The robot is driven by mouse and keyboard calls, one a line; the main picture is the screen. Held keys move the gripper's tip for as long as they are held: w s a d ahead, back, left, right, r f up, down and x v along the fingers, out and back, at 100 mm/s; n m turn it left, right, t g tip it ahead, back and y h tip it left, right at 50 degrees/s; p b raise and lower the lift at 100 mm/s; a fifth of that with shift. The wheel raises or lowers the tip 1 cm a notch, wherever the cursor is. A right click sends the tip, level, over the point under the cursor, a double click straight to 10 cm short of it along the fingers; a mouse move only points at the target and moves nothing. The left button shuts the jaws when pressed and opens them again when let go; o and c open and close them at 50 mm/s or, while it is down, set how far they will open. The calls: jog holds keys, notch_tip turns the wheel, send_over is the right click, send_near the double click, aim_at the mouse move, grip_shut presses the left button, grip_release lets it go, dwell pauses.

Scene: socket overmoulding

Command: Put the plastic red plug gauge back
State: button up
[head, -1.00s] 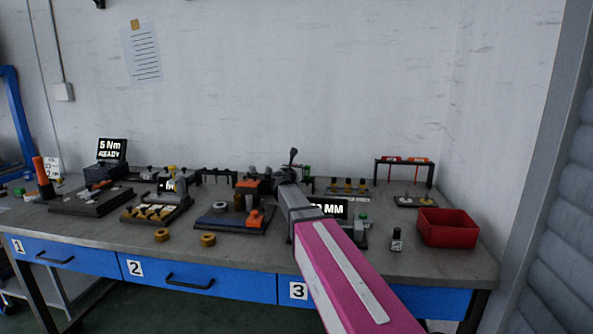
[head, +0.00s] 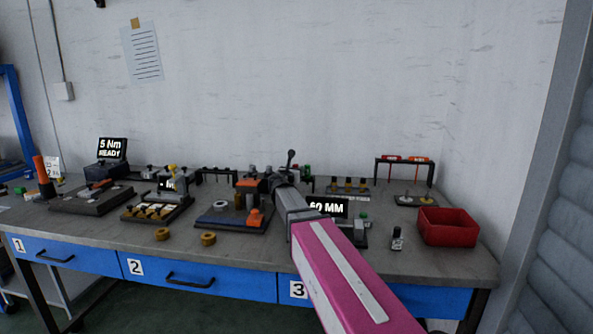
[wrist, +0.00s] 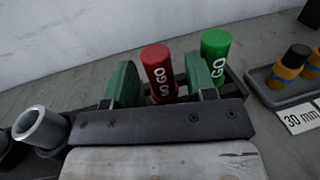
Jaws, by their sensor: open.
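The red plug gauge (wrist: 158,70), marked NO GO, stands nearly upright in the wrist view, with its lower end hidden behind my gripper. My gripper (wrist: 161,78) is open, with one green finger on each side of the red gauge in the picture. A gap shows on each side, and I cannot tell how deep the gauge sits between the fingers. The green plug gauge (wrist: 216,56), marked GO, stands just right of the right finger, by a dark holder. In the head view my arm hides the gripper, and the green gauge (head: 307,171) shows just beyond it.
A tray with black-and-yellow plugs (wrist: 292,66) and a 30 mm label lies to the right. A grey metal tube (wrist: 40,127) is at the left.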

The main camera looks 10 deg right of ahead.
jog(key=s+a+r, duration=0.2)
jog(key=s+r, duration=0.2)
jog(key=r, duration=0.4)
jog(key=shift+a, duration=0.15)
dwell(1.5)
